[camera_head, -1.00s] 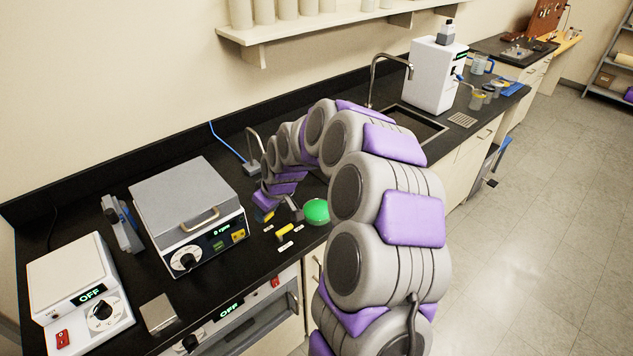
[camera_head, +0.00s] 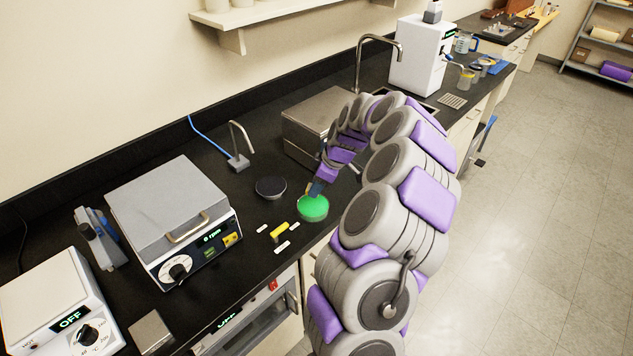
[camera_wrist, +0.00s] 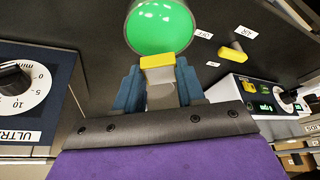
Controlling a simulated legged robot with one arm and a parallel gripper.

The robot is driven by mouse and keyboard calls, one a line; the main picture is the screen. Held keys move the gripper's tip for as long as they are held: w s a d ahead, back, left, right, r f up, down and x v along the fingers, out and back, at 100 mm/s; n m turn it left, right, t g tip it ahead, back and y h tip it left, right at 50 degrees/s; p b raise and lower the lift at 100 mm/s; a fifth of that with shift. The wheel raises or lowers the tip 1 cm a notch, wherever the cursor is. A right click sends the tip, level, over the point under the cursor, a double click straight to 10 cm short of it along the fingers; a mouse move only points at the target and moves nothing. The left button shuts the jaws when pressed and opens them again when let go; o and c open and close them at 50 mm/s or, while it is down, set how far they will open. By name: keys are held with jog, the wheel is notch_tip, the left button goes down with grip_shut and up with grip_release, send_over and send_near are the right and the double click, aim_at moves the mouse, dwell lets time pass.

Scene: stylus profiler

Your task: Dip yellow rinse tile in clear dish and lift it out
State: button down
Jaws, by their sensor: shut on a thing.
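My gripper (camera_wrist: 160,88) has blue fingers shut on a grey piece with a yellow block at its end, apparently the yellow rinse tile (camera_wrist: 167,61). In the wrist view the yellow end overlaps the near rim of a round, clear-walled dish with a bright green surface (camera_wrist: 158,27). In the head view my gripper (camera_head: 316,188) is at the back edge of this green dish (camera_head: 313,207). I cannot tell whether the tile is above the dish or touching it. The tile is hardly visible in the head view.
A second yellow piece (camera_head: 279,230) lies on the counter beside small white labels; it also shows in the wrist view (camera_wrist: 234,53). A dark round dish (camera_head: 271,187) and a thin tap-like stand (camera_head: 239,160) are behind. A steel-topped box (camera_head: 315,115) is close to my arm.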

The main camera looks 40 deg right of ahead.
aim_at(312, 209)
jog(key=shift+a+f, duration=0.25)
jog(key=shift+f, duration=0.95)
jog(key=shift+d+f, duration=0.1)
jog(key=shift+f, duration=0.85)
jog(key=shift+f+b, duration=1.15)
jog(key=shift+f, duration=0.55)
jog(key=shift+r+p, duration=0.6)
jog(key=shift+r, duration=3.2)
